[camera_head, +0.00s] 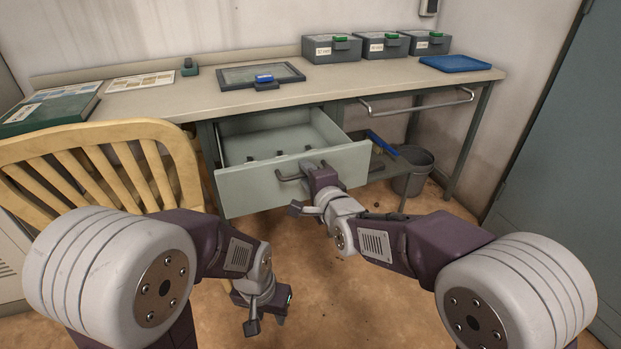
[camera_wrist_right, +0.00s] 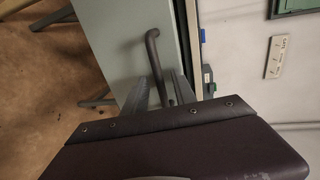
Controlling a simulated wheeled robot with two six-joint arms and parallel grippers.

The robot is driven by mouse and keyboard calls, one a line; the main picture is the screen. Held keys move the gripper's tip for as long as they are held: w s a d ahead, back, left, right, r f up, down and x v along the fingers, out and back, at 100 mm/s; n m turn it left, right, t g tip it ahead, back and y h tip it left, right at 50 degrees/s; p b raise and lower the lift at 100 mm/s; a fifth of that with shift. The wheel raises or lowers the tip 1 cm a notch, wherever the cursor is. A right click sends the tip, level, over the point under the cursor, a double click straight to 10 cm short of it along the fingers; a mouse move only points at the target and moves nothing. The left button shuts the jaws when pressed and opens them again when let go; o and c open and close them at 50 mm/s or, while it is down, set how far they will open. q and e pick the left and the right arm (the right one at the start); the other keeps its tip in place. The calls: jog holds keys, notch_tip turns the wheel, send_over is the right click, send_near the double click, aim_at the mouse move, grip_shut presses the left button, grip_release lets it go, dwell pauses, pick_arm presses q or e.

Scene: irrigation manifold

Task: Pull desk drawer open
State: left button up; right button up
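The desk drawer (camera_head: 240,190) is pulled out from under the desk, its pale green front towards me and its inside showing. A few small dark items lie in it. A dark bar handle (camera_head: 290,178) is on its front. My right gripper (camera_head: 316,170) is at the right part of this handle. In the right wrist view the handle (camera_wrist_right: 152,50) runs down between the two fingers (camera_wrist_right: 161,88), which are closed on it. My left gripper (camera_head: 268,316) hangs low in front of the drawer, empty, with its fingers apart.
A wooden chair (camera_head: 160,160) stands close on the left of the drawer. The desk top (camera_head: 200,97) holds a dark tablet (camera_head: 240,76), several grey boxes (camera_head: 330,50) and a blue tray (camera_head: 455,63). A bin (camera_head: 412,178) stands under the desk at right. Floor before the drawer is free.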

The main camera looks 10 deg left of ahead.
jog(key=p+v, duration=0.2)
jog(key=v, duration=0.6)
jog(key=shift+s+d+p, duration=0.15)
jog(key=shift+s+p, duration=0.15)
jog(key=shift+r, duration=0.1)
